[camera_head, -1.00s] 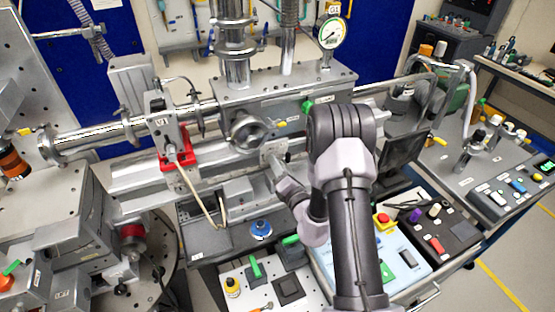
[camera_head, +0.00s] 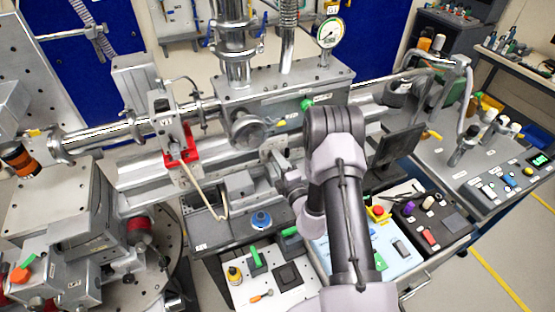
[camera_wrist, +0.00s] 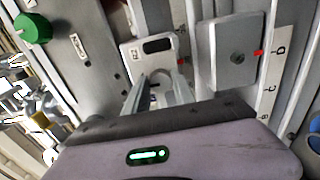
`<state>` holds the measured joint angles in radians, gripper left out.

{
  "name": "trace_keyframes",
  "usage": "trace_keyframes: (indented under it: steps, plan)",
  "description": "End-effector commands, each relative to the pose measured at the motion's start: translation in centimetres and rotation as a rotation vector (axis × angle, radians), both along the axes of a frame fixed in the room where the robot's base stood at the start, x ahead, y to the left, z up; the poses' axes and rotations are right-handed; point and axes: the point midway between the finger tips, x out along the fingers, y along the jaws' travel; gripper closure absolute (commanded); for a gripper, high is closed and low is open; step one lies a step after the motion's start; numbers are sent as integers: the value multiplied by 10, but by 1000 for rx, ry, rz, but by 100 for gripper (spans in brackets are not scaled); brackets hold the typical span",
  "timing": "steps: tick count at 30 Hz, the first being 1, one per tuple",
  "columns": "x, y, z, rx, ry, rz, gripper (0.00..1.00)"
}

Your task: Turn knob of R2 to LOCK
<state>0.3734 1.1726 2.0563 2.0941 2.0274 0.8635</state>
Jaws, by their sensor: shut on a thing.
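In the head view my gripper (camera_head: 278,168) reaches down to the rail below the steel chamber, and my wrist partly hides it. In the wrist view my gripper (camera_wrist: 160,88) is shut on a small part beside a pale plate with a dark window (camera_wrist: 157,46). I take that part to be the R2 knob, but the fingers cover most of it. No R2 or LOCK lettering is readable, so its turn position cannot be told.
A green knob (camera_wrist: 32,27) is on the chamber side, also seen in the head view (camera_head: 306,103). A lettered scale strip (camera_wrist: 281,58) runs along the right. A control box with a red button (camera_head: 378,212) stands near my arm.

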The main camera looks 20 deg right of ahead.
Motion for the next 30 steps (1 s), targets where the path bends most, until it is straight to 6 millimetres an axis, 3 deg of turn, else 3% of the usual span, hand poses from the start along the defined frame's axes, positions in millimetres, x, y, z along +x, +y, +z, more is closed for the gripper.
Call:
trace_keyframes:
  steps: [15, 16, 17, 30]
  plan:
    - [1, 0, 2, 15, -5, 0, 100]
    - [1, 0, 2, 15, -5, 0, 63]
    - [1, 0, 2, 15, -5, 0, 60]
    - [-3, -4, 0, 14, -1, 4, 60]
